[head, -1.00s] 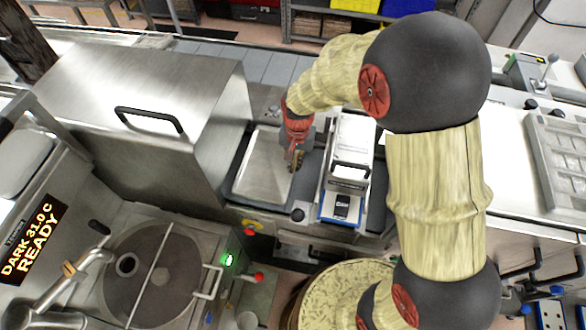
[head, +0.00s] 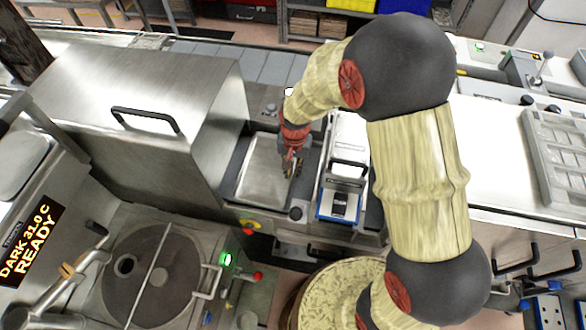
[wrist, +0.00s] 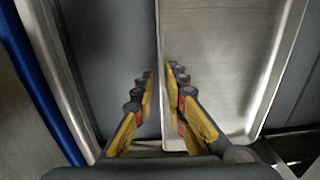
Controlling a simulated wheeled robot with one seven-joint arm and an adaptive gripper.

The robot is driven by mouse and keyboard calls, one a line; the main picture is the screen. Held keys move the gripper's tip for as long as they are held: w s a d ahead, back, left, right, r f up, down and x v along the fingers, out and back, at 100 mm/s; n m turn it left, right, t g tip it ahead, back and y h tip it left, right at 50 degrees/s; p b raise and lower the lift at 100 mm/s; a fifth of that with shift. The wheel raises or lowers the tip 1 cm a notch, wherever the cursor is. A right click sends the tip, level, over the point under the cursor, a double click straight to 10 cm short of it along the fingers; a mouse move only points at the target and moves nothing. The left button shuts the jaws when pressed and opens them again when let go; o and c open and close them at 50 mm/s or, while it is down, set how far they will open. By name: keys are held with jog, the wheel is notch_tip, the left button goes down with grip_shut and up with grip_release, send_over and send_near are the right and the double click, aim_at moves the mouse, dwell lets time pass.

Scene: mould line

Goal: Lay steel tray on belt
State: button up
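The steel tray (head: 262,172) is a shallow, pale metal tray on or just above the dark belt strip, between the large steel hood and a white device; any small gap beneath it cannot be told. In the wrist view the tray (wrist: 222,60) fills the right half, with its raised side wall running up the middle. My gripper (head: 293,168) is at the tray's right side. In the wrist view my gripper's fingers (wrist: 160,72) stand one on each side of that wall, close together, and appear shut on it.
The steel hood (head: 140,95) with a black handle stands close to the tray's left. The white and blue device (head: 342,180) stands close to its right. A grey slatted conveyor section (head: 265,68) runs behind. A round lidded vessel (head: 150,285) is at front left.

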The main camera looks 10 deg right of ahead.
jog(key=shift+o, duration=0.8)
jog(key=shift+r, duration=0.3)
jog(key=s+d+r+n+t, duration=0.1)
jog(key=s+d+r, duration=0.15)
jog(key=r, duration=0.55)
jog(key=s+d+r+t, duration=0.1)
jog(key=s+r, duration=0.2)
jog(key=r, duration=0.6)
jog(key=s+d+r+n+t, duration=0.1)
jog(key=s+d+r, duration=0.1)
jog(key=r, duration=0.6)
jog(key=s+d+r+n+t, duration=0.1)
jog(key=s+d+r, duration=0.1)
jog(key=s, duration=0.4)
jog(key=s+d+r+n+t, duration=0.1)
jog(key=s+d+r, duration=0.1)
jog(key=s, duration=0.4)
jog(key=shift+d+r, duration=0.2)
jog(key=shift+r, duration=0.6)
